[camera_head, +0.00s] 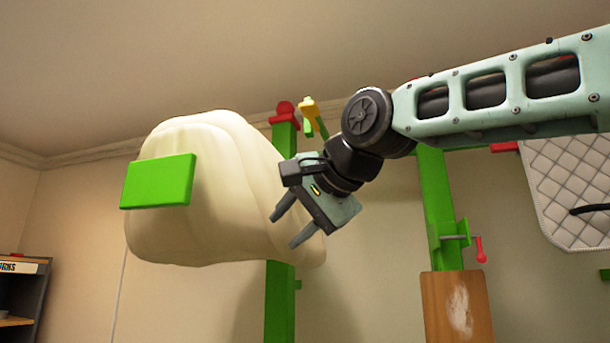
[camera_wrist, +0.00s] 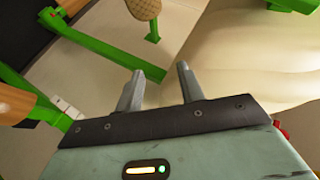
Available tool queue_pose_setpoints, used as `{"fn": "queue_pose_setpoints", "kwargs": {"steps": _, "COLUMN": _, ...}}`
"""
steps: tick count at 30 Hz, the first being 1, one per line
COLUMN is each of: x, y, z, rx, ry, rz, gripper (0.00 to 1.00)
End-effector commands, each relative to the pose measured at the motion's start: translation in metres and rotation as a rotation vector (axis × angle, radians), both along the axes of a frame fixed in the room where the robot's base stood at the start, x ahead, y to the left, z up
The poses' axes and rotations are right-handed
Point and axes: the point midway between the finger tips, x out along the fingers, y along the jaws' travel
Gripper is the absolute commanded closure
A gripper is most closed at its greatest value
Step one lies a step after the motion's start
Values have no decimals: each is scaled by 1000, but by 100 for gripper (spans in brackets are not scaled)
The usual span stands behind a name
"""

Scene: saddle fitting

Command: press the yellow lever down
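The yellow lever (camera_head: 308,112) is small in the head view, beside the top of a green post (camera_head: 284,140) with a red knob. It points upward, and part of the mechanism around it is green. My gripper (camera_head: 286,230) is below the lever, angled down and to the left, in front of the cream form's right side. Its two fingers are apart with nothing between them. The wrist view also shows the open, empty fingers (camera_wrist: 159,75). The lever does not show in the wrist view.
The bulky cream form (camera_head: 225,190) bears a green plate (camera_head: 158,181). It also fills the wrist view's right side (camera_wrist: 260,50). A second green post (camera_head: 437,200) with a red-handled crank (camera_head: 480,248) stands to the right, near a quilted pad (camera_head: 575,190).

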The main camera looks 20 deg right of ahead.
Motion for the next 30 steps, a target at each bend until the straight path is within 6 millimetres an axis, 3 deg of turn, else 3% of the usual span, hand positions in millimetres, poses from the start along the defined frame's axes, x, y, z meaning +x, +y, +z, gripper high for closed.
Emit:
{"fn": "queue_pose_setpoints", "kwargs": {"steps": 1, "x": -4, "y": -17, "z": 69, "rx": 98, "ry": -66, "rz": -67, "gripper": 62}}
{"fn": "queue_pose_setpoints", "kwargs": {"steps": 3, "x": -14, "y": -37, "z": 133, "rx": 227, "ry": -141, "rz": -140, "gripper": 62}}
{"fn": "queue_pose_setpoints", "kwargs": {"steps": 6, "x": -32, "y": -61, "z": 203, "rx": 378, "ry": -226, "rz": -212, "gripper": 62}}
{"fn": "queue_pose_setpoints", "kwargs": {"steps": 9, "x": -49, "y": -77, "z": 247, "rx": 483, "ry": -286, "rz": -251, "gripper": 62}}
{"fn": "queue_pose_setpoints", "kwargs": {"steps": 12, "x": -59, "y": -85, "z": 269, "rx": 541, "ry": -317, "rz": -270, "gripper": 62}}
{"fn": "queue_pose_setpoints", "kwargs": {"steps": 17, "x": -52, "y": -86, "z": 276, "rx": 562, "ry": -325, "rz": -277, "gripper": 62}}
{"fn": "queue_pose_setpoints", "kwargs": {"steps": 30, "x": 34, "y": -72, "z": 278, "rx": 559, "ry": -321, "rz": -274, "gripper": 62}}
